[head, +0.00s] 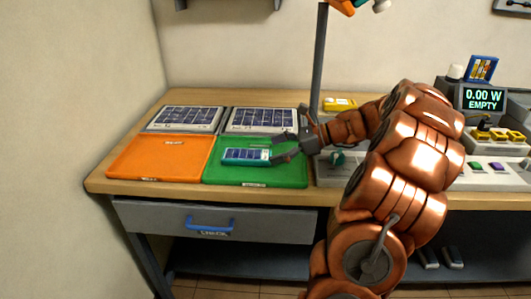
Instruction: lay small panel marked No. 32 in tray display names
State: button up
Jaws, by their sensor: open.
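A small dark blue solar panel with a teal edge (245,156) lies on the green tray (285,178); its marking is too small to read. My gripper (274,149) is open at the panel's right end, one finger towards the back and one towards the front. I cannot tell whether the fingers touch the panel. An orange tray (150,164) lies left of the green one, with nothing on it. The display (484,98) at the right reads "0.00 W EMPTY".
Two larger solar panels, one at left (183,119) and one at right (262,120), stand behind the trays. A dark post (319,60) rises behind my gripper. A grey unit with coloured knobs (490,166) fills the right side. A drawer with a blue handle (210,222) is below.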

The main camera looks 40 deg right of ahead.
jog(key=shift+v, duration=1.6)
jog(key=a+n+g, duration=0.1)
jog(key=a+n, duration=0.1)
jog(key=a, duration=0.3)
jog(key=s+a+n+g, duration=0.1)
jog(key=a+n+g, duration=0.1)
jog(key=a, duration=0.3)
jog(key=a+n+g, duration=0.2)
jog(key=a, duration=0.3)
jog(key=shift+s+a+f, duration=0.1)
jog(key=shift+s+f, duration=0.05)
jog(key=shift+f, duration=0.1)
jog(key=s+a+f+n+g+h, duration=0.2)
jog(key=s+a+n+g+h, duration=0.1)
jog(key=s+a+n, duration=0.45)
jog(key=s+a+f+n+g+h, duration=0.3)
jog(key=s+a+n, duration=0.3)
jog(key=s+a, duration=0.25)
jog(key=s+d+f+n+h, duration=0.2)
jog(key=s+n, duration=0.4)
jog(key=s, duration=0.5)
jog(key=shift+d+f+n+g+h, duration=0.2)
jog(key=shift+d+n+g+h, duration=0.35)
jog(key=shift+h, duration=0.55)
jog(key=shift+d, duration=0.1)
notch_tip(320, 180, up, 16)
jog(key=w+t+p, duration=0.1)
jog(key=p, duration=1.3)
jog(key=shift+p, duration=0.35)
jog(key=shift+f, duration=0.15)
